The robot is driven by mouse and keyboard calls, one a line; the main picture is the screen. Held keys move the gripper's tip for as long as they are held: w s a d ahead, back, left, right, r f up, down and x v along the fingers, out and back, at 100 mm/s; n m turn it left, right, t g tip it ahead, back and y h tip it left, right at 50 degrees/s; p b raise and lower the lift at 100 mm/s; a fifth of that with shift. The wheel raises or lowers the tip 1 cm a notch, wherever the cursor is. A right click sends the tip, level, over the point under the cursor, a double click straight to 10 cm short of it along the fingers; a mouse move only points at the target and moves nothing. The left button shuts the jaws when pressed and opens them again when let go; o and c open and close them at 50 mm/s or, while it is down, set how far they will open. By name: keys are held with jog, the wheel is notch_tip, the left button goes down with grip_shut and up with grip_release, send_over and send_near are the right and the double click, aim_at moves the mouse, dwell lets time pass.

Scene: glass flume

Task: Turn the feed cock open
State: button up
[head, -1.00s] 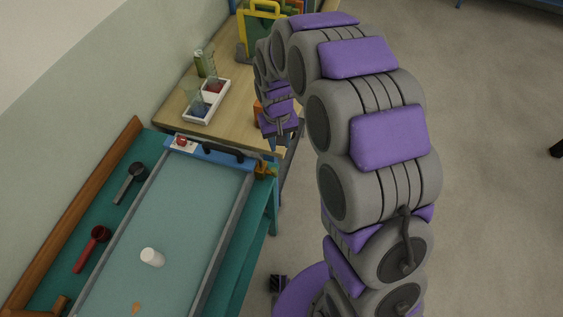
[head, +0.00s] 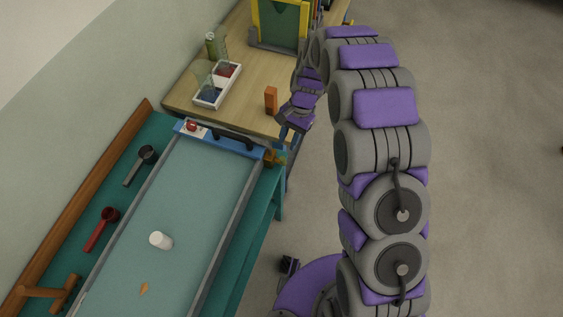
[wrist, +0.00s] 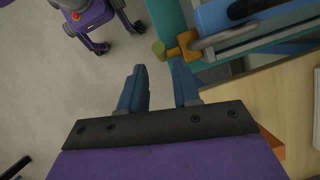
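The feed cock (head: 273,157) is a small brass-orange fitting at the right corner of the flume's blue end piece (head: 222,143). In the wrist view the feed cock (wrist: 184,47) shows a round greenish end towards the left. My gripper (wrist: 160,78) is open, with its two blue fingers apart and nothing between them. The cock lies just beyond the fingertips, nearer the right finger, and I see no clear contact. In the head view my gripper (head: 285,133) is near the cock, partly hidden by my arm.
The flume (head: 190,200) holds a white cylinder (head: 161,240). A black scoop (head: 140,166) and a red scoop (head: 103,229) lie on its left. An orange block (head: 271,100) and a white tray (head: 206,101) stand on the wooden table (head: 250,75). Open floor (head: 480,180) is on the right.

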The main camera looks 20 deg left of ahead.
jog(key=b+x, duration=0.1)
jog(key=x, duration=0.9)
jog(key=shift+f, duration=0.2)
jog(key=shift+c, duration=0.2)
grip_shut()
